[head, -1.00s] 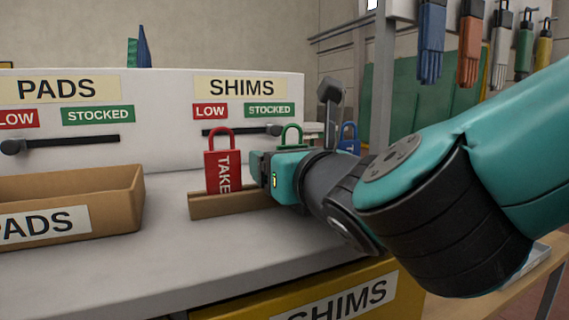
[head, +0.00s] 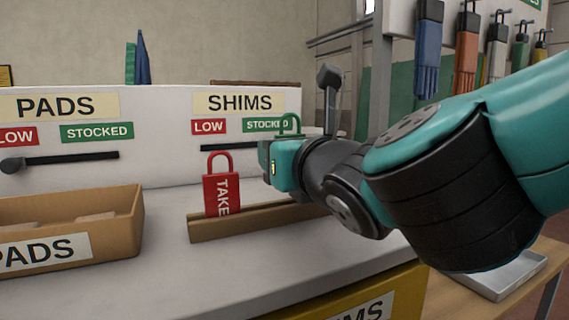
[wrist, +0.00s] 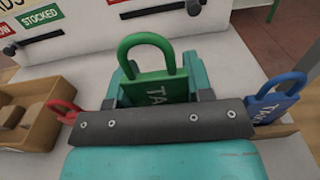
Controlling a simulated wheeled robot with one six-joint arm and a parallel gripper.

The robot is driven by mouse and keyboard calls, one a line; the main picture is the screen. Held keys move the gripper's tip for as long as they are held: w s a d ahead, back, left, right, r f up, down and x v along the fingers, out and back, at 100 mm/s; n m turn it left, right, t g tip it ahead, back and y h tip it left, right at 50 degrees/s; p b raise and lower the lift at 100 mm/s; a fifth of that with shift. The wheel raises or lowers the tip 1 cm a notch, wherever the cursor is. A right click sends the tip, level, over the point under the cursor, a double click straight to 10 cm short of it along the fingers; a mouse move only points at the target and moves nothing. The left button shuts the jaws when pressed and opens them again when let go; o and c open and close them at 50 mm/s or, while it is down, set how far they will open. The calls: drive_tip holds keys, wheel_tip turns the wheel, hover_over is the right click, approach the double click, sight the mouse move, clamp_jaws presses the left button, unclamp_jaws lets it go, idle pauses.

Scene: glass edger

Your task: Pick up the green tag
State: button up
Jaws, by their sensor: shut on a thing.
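The green tag (wrist: 155,88) is a padlock-shaped piece with a loop on top and white lettering. In the wrist view it stands between the jaws of my gripper (wrist: 162,85), which is shut on it. In the head view only its green loop (head: 289,124) shows above my gripper (head: 272,162); its body is hidden. My gripper is raised above the wooden rack (head: 235,222).
A red tag (head: 221,193) stands in the rack, left of my gripper. A blue tag (wrist: 272,102) stands to the right in the wrist view. An open cardboard PADS box (head: 135,215) sits at left. The SHIMS panel (head: 180,165) stands close behind.

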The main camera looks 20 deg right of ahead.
wheel_tip(320, 180, up, 16)
drive_tip(key=p, duration=1.3)
drive_tip(key=shift+f, duration=0.15)
drive_tip(key=shift+a, duration=0.1)
